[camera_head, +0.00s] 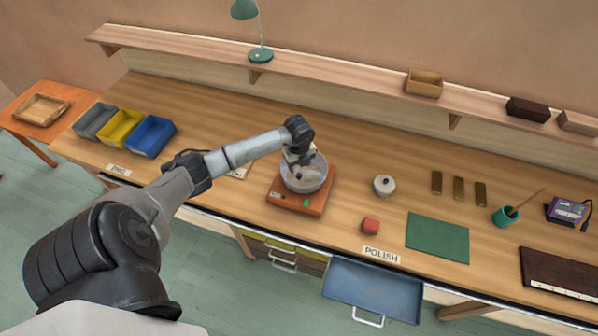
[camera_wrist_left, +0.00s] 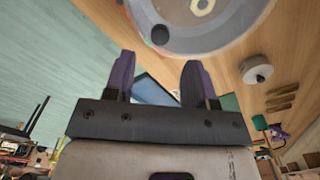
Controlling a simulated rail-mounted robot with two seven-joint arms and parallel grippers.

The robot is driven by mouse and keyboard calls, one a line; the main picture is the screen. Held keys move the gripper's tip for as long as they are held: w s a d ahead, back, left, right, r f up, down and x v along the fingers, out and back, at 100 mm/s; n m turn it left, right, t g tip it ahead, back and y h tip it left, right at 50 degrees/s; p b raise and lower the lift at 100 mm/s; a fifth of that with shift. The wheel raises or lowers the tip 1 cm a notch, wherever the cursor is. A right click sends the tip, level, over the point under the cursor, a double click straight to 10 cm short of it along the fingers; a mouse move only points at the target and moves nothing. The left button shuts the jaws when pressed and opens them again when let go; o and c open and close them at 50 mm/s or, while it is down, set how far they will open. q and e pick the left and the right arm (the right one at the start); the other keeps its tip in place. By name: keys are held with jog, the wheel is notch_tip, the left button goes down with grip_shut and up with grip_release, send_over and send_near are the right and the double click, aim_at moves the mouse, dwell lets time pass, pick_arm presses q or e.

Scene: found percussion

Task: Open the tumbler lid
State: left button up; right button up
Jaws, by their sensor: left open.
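The tumbler (camera_head: 317,181) is a round grey drum on an orange-red base (camera_head: 285,200) with a green button on its front. Its round, pale top, apparently the lid, shows in the left wrist view (camera_wrist_left: 205,35), with a dark knob (camera_wrist_left: 160,35) near its rim. My left gripper (camera_head: 299,158) is over the far part of the tumbler. In the left wrist view its two purple fingers (camera_wrist_left: 157,82) are apart with nothing between them, just short of the rim and knob. The wrist hides part of the top, so I cannot tell how the lid sits. My right gripper is not in view.
A green mat (camera_head: 438,238) lies further right. Grey, yellow and blue bins (camera_head: 150,137) stand left. A blue drawer (camera_head: 373,290) is pulled out below the front edge.

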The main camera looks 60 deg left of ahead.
aim_at(299, 175)
pick_arm(q)
jog(key=shift+f, duration=2.9)
jog(key=shift+c, duration=0.5)
grip_shut()
